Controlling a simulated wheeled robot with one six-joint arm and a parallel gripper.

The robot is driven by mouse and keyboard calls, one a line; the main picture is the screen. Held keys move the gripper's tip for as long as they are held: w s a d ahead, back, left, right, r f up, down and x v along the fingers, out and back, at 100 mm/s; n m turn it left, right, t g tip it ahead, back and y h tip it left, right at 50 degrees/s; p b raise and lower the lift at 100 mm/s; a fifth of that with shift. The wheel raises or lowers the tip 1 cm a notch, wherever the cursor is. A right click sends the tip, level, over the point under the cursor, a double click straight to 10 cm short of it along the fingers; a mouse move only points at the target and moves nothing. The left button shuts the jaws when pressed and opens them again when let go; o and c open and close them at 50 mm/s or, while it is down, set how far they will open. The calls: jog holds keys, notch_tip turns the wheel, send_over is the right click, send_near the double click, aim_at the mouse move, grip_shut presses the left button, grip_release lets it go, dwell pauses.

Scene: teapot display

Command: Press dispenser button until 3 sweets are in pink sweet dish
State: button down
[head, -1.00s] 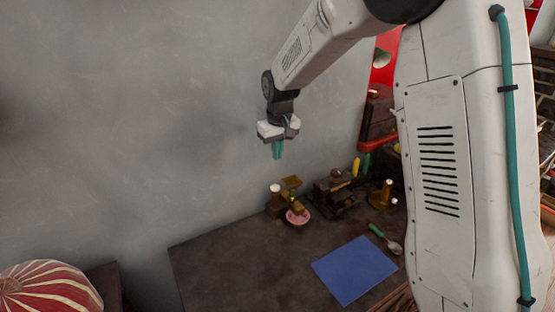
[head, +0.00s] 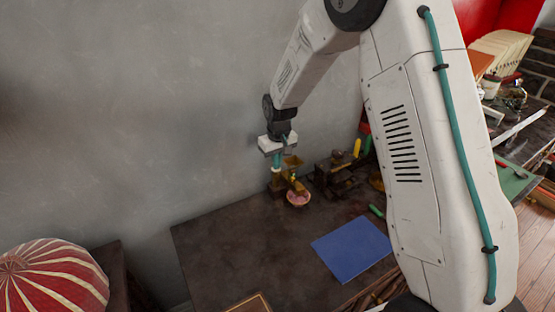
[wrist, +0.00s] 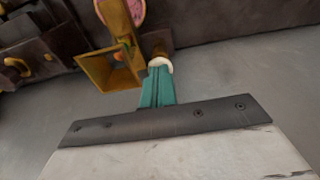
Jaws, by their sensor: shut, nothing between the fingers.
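The sweet dispenser (head: 290,184) stands near the back edge of the dark table, with a square brass hopper (head: 292,162) on top. Its pale round button (wrist: 160,63) is at the fingertips in the wrist view. My gripper (head: 276,166) points down over the button, its teal fingers shut with nothing between them. The fingertips look at or just above the button; contact is unclear. The pink sweet dish (head: 298,198) is beside the dispenser, and part of it shows in the wrist view (wrist: 135,10). An orange spot shows by the hopper; sweets in the dish are too small to count.
Dark metal apparatus (head: 335,178) stands close to the right of the dispenser. A blue mat (head: 350,248) lies towards the front, with a green handle (head: 376,212) near its back edge. The table's left part is bare. A red striped cushion (head: 50,280) is at lower left.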

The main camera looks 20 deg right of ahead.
jog(key=shift+f, duration=0.85)
jog(key=shift+s+f, duration=0.1)
jog(key=shift+f, duration=0.1)
jog(key=shift+s+f, duration=0.1)
jog(key=shift+s, duration=0.05)
notch_tip(320, 180, up, 15)
jog(key=s, duration=0.1)
jog(key=shift+f, duration=0.2)
dwell(0.3)
dwell(0.7)
